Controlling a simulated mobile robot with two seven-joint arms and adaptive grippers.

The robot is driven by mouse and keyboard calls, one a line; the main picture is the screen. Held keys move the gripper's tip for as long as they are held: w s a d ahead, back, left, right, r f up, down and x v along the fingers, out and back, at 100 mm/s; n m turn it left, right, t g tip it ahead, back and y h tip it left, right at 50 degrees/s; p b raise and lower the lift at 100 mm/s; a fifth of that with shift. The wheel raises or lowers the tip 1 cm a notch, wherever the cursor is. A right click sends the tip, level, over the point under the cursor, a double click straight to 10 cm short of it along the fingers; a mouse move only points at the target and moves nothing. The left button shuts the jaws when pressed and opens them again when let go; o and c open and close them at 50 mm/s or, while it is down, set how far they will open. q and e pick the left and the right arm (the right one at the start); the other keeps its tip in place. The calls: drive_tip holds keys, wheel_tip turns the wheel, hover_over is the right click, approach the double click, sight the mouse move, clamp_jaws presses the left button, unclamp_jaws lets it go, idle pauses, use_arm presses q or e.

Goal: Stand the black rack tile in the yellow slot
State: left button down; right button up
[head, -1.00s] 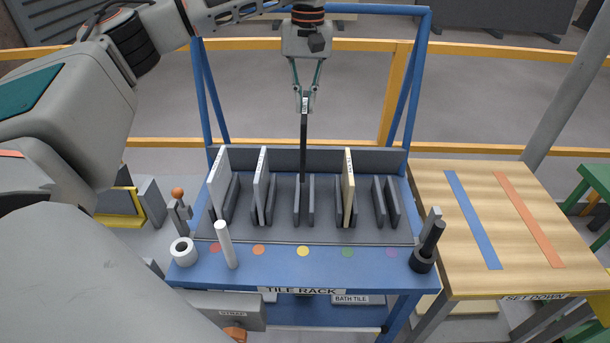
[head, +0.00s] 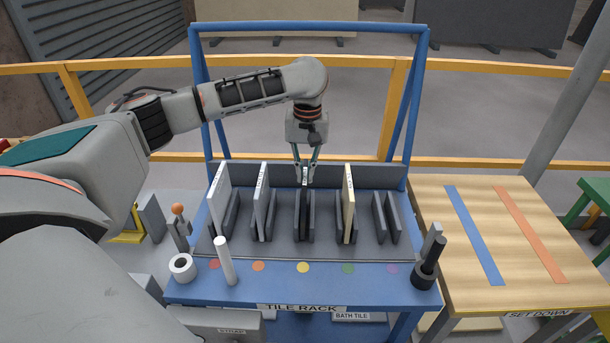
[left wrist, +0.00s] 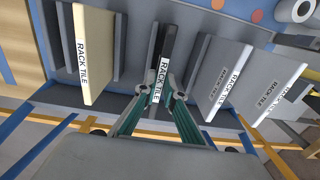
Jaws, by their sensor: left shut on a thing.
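The black rack tile (head: 304,211) stands upright, edge-on, between the two grey dividers of the middle slot of the rack (head: 340,255). The yellow dot (head: 303,267) lies on the blue front ledge in line with this slot. My left gripper (head: 305,181) is above the slot, shut on the tile's top edge. In the left wrist view the fingertips (left wrist: 158,98) grip the tile by its white label. The tile's bottom edge is hidden between the dividers, so I cannot tell whether it touches the slot floor. My right gripper is not in view.
Two pale tiles stand in slots to the left, the white tile (head: 219,195) and the grey-white tile (head: 261,198). A cream tile (head: 349,204) stands just right. The far-right slot (head: 386,217) is empty. The wooden set-down table (head: 475,235) is clear.

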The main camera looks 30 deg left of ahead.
use_arm(q)
drive_tip(key=shift+f, duration=0.6)
drive_tip(key=c, duration=2.2)
unclamp_jaws()
drive_tip(key=shift+c, duration=0.2)
drive_tip(key=shift+o, duration=0.5)
wheel_tip(320, 180, up, 12)
drive_tip(key=shift+d, duration=0.15)
drive_tip(key=shift+w, duration=0.1)
